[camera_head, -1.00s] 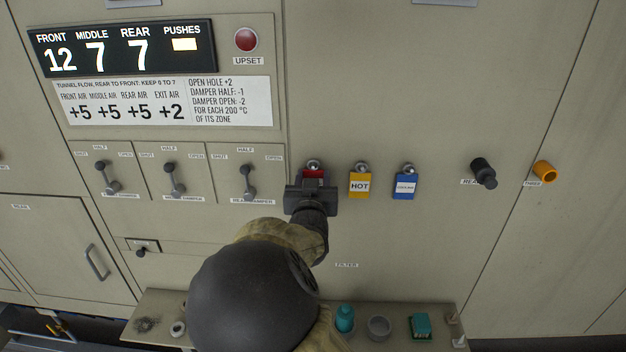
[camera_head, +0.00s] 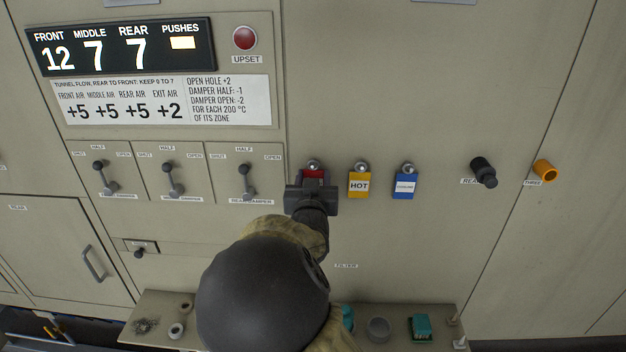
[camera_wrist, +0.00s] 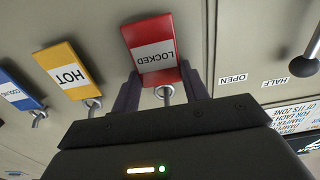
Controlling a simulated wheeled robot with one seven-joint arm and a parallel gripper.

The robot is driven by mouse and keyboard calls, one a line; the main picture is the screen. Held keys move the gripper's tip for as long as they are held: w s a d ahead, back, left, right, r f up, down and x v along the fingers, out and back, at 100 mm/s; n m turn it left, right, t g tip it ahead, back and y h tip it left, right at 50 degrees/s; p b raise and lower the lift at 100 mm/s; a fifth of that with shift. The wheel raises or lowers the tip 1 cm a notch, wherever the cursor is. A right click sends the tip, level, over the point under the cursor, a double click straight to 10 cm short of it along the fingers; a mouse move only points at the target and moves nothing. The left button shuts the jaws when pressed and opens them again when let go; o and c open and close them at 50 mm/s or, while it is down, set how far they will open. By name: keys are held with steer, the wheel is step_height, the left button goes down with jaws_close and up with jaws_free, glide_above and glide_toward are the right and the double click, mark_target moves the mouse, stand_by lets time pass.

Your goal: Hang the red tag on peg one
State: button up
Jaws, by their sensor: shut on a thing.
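The red tag (camera_head: 314,173) hangs at a metal peg (camera_head: 313,164) on the beige panel, leftmost in a row of three tags. In the wrist view the red tag (camera_wrist: 152,48) reads LOCKED, upside down, and sits between the two fingers of my gripper (camera_wrist: 158,85). My gripper (camera_head: 312,184) is shut on the red tag and hides its lower part in the head view. No peg label reading one is legible in either view.
A yellow HOT tag (camera_head: 359,185) and a blue tag (camera_head: 404,186) hang just right. A black knob (camera_head: 483,172) and an orange knob (camera_head: 545,170) stick out farther right. Damper levers (camera_head: 246,180) stand to the left. A shelf (camera_head: 150,305) with small items juts out below.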

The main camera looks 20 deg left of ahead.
steer(key=o, duration=1)
steer(key=shift+o, duration=0.2)
steer(key=shift+s, duration=0.1)
steer(key=b+v, duration=0.4)
steer(key=v, duration=1.3)
steer(key=shift+d, duration=0.15)
steer(key=shift+f, duration=0.1)
